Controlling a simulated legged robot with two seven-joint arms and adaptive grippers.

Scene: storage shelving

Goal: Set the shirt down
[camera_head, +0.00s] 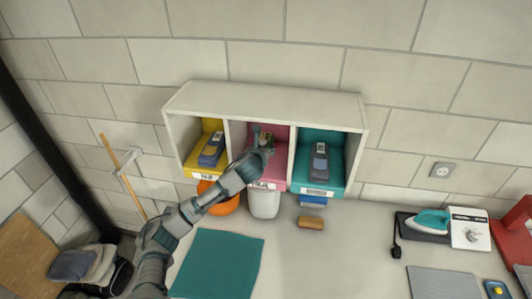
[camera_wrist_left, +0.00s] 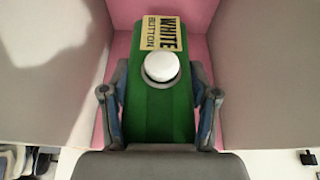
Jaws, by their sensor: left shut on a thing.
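My left gripper (camera_head: 265,146) reaches into the pink middle compartment of the wall shelf. In the left wrist view its fingers (camera_wrist_left: 160,100) are shut on the two sides of a green object (camera_wrist_left: 160,128). The object has a round white button (camera_wrist_left: 161,66) and a yellow label reading "WHITE BUTTON" (camera_wrist_left: 160,33). No shirt is in the gripper. Folded cloths, blue-grey (camera_head: 72,265) and pale (camera_head: 101,264), lie in a pile at the lower left; I cannot tell whether one is the shirt. My right gripper is not in view.
The white shelf (camera_head: 270,94) has yellow, pink and teal compartments. Dark devices stand in the yellow (camera_head: 212,149) and teal (camera_head: 320,160) ones. Below are an orange bowl (camera_head: 219,203), a white container (camera_head: 264,205), a brown block (camera_head: 311,222) and a teal mat (camera_head: 217,265). An iron (camera_head: 431,221) stands right.

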